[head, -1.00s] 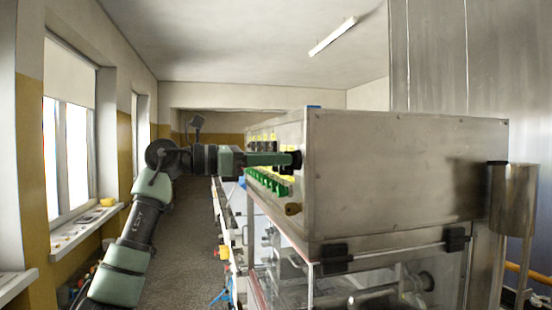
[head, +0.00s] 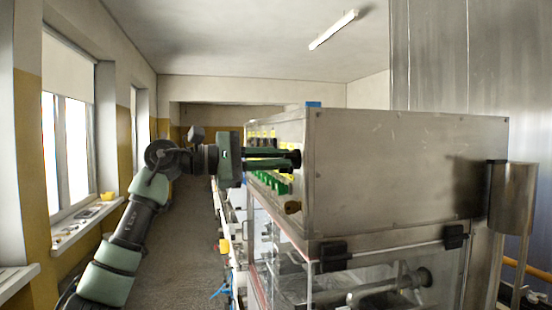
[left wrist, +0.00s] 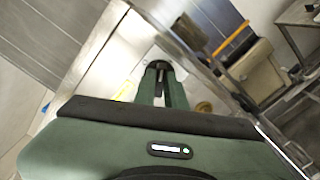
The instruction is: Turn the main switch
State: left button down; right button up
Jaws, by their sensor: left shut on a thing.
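The main switch (head: 297,159) is a black knob on the left-facing panel of the steel cabinet, near its front corner. My left gripper (head: 291,159) reaches it from the left, with its two green fingers shut on the knob. In the left wrist view the fingertips (left wrist: 159,66) meet close to the panel; they hide most of the switch there. My right gripper is in neither view.
The steel cabinet (head: 400,165) fills the right side. Rows of yellow and green controls (head: 270,180) lie behind my fingers, and a brown knob (head: 293,207) sits just below. The aisle floor (head: 185,240) to the left is clear.

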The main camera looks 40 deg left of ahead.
pick_arm(q)
jog(key=m, duration=0.6)
jog(key=shift+f, duration=0.1)
dwell(0.6)
jog(key=c, duration=1.5)
grip_release()
jog(key=shift+w+d, duration=0.1)
jog(key=shift+d, duration=0.05)
jog(key=shift+o, duration=0.2)
jog(key=b+v, duration=0.3)
jog(key=v, duration=0.5)
